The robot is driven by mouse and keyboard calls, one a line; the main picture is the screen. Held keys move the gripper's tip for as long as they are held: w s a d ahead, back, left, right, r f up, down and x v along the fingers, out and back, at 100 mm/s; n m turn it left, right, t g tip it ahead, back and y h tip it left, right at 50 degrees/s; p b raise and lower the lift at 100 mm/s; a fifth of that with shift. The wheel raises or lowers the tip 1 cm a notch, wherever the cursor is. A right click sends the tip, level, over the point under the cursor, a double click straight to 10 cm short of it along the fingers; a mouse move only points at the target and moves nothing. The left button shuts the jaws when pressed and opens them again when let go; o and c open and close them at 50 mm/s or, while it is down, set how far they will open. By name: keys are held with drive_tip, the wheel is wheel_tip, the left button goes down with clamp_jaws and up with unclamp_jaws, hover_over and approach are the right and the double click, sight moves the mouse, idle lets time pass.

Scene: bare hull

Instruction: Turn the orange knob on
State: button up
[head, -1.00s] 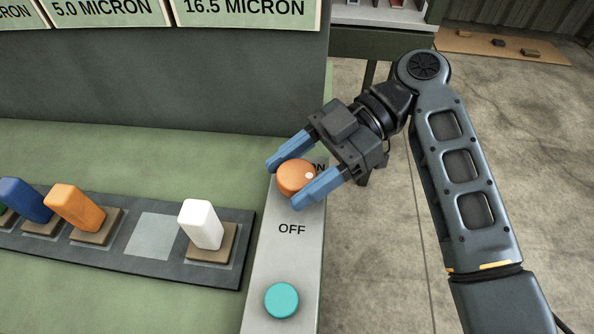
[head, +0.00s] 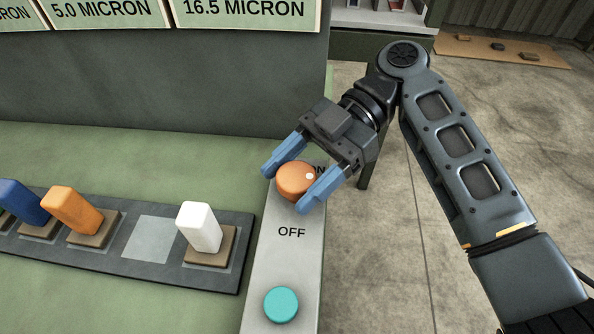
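The orange knob (head: 293,182) is round, with a white dot on its right side, toward the partly hidden ON label (head: 320,169). It sits on a light grey panel (head: 286,257); the OFF label (head: 291,231) is below it. My gripper (head: 285,189) reaches in from the upper right, with one blue finger on each side of the knob. The fingers look spread, with a gap at the upper left; the lower right finger overlaps the knob's edge. Contact there cannot be told.
A teal button (head: 281,304) is lower on the panel. To the left, a dark strip (head: 120,260) carries a white block (head: 199,227), an orange block (head: 73,210) and a blue block (head: 24,202). A dark upright wall stands behind; floor is open at right.

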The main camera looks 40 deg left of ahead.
drive_tip(key=shift+o, duration=1.4)
drive_tip(key=shift+w, duration=0.1)
drive_tip(key=b+v, duration=0.1)
drive_tip(key=v, duration=0.6)
drive_tip(key=shift+w+r, duration=0.15)
drive_tip(key=shift+w, duration=0.15)
drive_tip(key=shift+d, duration=0.15)
